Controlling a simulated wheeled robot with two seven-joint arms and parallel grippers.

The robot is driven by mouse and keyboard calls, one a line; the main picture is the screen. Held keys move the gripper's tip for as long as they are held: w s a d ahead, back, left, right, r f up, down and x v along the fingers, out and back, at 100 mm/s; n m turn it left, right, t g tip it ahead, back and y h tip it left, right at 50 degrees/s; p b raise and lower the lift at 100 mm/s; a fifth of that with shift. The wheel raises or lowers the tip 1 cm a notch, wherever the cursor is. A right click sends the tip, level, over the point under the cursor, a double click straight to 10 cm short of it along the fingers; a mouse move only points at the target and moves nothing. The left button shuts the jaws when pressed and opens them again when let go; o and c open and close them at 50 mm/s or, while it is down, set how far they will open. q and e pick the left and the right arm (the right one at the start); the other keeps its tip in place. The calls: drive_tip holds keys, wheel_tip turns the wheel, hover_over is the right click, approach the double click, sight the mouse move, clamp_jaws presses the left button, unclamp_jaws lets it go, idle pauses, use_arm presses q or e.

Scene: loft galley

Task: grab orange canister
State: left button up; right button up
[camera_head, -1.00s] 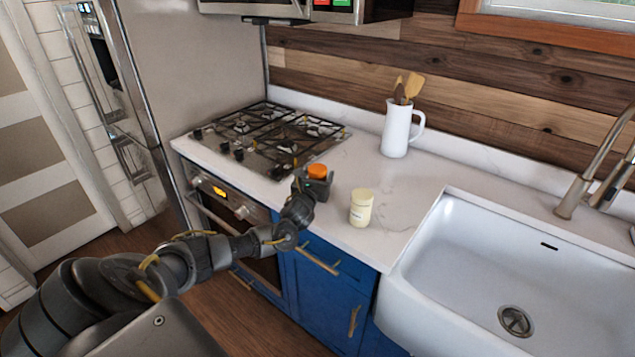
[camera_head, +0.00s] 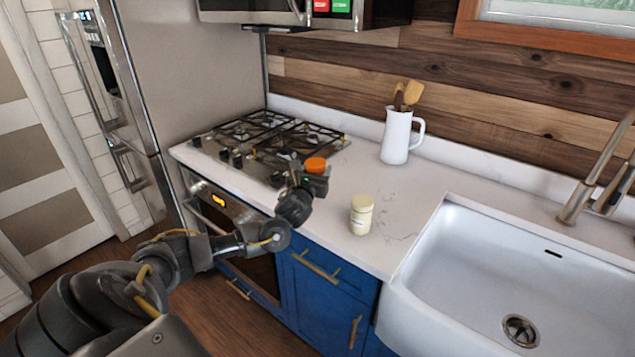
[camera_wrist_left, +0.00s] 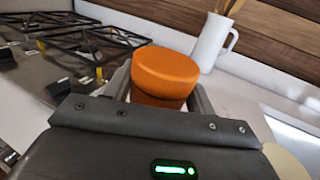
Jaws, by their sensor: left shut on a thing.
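The orange canister (camera_head: 316,165) is between the fingers of my left gripper (camera_head: 312,176), which is shut on it. In the head view only its orange top shows above the gripper; the rest is hidden behind it. In the left wrist view the canister (camera_wrist_left: 165,75) stands between the two fingers (camera_wrist_left: 160,92), with its wide lid on top and its lower part hidden by the gripper body. The gripper is over the counter by the stove's front right corner. I cannot tell whether the canister touches the counter. My right gripper is not in view.
A cream jar (camera_head: 361,214) stands on the counter (camera_head: 350,175) just right of the gripper. A white jug (camera_head: 396,137) with wooden utensils stands farther back. The gas stove (camera_head: 265,138) is to the left, and the sink (camera_head: 520,265) with its faucet (camera_head: 590,190) is to the right.

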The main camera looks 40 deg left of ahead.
use_arm(q)
drive_tip(key=s+d+r+b, duration=0.2)
drive_tip(key=s+d+r, duration=0.3)
drive_tip(key=s, duration=0.5)
drive_tip(key=shift+d+r, duration=0.35)
drive_tip(key=shift+r, duration=0.6)
